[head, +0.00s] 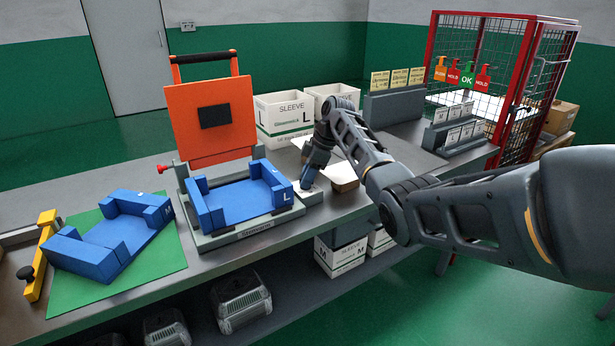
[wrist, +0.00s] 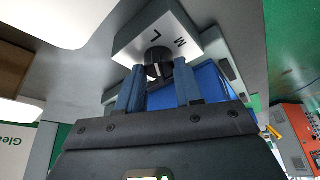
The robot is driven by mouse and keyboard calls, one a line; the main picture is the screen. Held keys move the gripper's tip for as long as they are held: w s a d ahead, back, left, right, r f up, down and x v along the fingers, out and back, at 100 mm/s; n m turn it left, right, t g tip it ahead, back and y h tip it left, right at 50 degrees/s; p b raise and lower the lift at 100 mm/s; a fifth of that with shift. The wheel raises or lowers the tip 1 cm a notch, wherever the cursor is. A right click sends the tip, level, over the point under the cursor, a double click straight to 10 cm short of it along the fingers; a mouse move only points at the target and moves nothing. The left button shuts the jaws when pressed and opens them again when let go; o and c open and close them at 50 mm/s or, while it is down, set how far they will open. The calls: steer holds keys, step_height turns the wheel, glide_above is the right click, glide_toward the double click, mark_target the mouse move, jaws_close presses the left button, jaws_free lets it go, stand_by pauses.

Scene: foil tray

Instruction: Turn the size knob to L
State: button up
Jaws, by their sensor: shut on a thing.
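The size knob (wrist: 157,62) is a dark round knob on a light grey box (wrist: 128,50) printed with the letters L and M. In the wrist view both letters lie beyond the knob, L nearly straight above it and M to the right. My gripper (wrist: 159,78) is shut on the knob, one blue-grey finger on each side. A small pale mark shows on the knob, but I cannot tell surely which letter it points at. In the head view my gripper (head: 307,183) is at the box's top, right of the blue L form (head: 243,199), and hides the knob.
The sealing fixture (head: 252,231) holds the L form, its orange lid (head: 210,118) raised. A blue M form (head: 108,238) lies on a green mat (head: 75,290). Sleeve boxes (head: 283,115) stand behind my gripper; card racks (head: 395,106) stand further right.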

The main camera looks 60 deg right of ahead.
steer(key=o, duration=1)
steer(key=b+v, duration=0.1)
steer(key=v, duration=0.6)
steer(key=shift+s+d+r, duration=0.1)
steer(key=shift+r, duration=0.25)
